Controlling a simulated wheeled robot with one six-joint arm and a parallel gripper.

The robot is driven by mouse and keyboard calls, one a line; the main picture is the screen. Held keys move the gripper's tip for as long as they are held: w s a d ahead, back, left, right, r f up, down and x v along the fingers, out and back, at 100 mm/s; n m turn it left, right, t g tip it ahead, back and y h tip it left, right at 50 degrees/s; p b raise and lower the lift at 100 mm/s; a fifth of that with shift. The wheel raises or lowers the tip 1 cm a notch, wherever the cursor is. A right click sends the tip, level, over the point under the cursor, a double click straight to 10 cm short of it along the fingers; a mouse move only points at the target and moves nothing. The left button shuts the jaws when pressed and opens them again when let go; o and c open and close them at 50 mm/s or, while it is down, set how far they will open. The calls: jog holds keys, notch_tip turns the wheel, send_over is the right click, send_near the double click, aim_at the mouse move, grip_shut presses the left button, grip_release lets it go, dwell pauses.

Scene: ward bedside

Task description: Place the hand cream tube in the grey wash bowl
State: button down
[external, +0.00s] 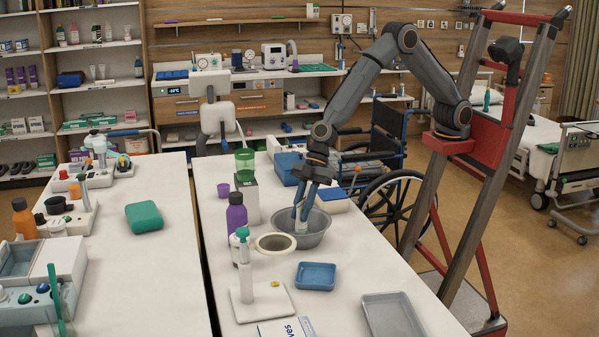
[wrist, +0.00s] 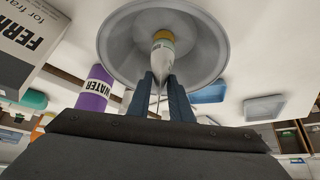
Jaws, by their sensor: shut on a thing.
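The grey wash bowl (external: 320,233) stands on the right-hand white table. In the wrist view the bowl (wrist: 118,45) fills the top middle. My gripper (external: 301,208) points down into the bowl, its fingers inside the bowl's outline. In the wrist view the gripper (wrist: 162,88) has its fingers closed on the hand cream tube (wrist: 162,50), a pale tapered tube with a yellow-tan end pointing at the bowl's floor. In the external view a bit of the white tube (external: 301,227) shows below the fingers. I cannot tell whether the tube touches the bowl's bottom.
A purple water bottle (external: 237,214), a white box (external: 246,196) and a round cream-rimmed container (external: 276,243) stand left of the bowl. A blue tray (external: 316,276) lies in front. Blue (external: 289,168) and white-and-blue (external: 334,199) items lie behind it.

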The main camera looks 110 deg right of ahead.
jog(key=shift+f, duration=0.15)
jog(key=c, duration=1.6)
grip_release()
jog(key=shift+r, duration=0.35)
jog(key=b+v, duration=0.2)
jog(key=v, duration=0.9)
jog(key=shift+s+d+r, duration=0.2)
jog(key=shift+r, duration=0.1)
jog(key=s+d+f+m+g+h, duration=0.1)
jog(key=s+d+f+m, duration=0.1)
jog(key=s+d, duration=0.4)
jog(key=s+d+f+m+g+h, duration=0.1)
jog(key=s+d, duration=0.5)
jog(key=s, duration=0.8)
jog(key=s+d+f+m+g+h, duration=0.2)
jog(key=s+d+f+m, duration=0.3)
jog(key=s, duration=0.5)
jog(key=shift+s+d+f, duration=0.1)
jog(key=shift+d+f, duration=0.05)
jog(key=shift+d, duration=0.7)
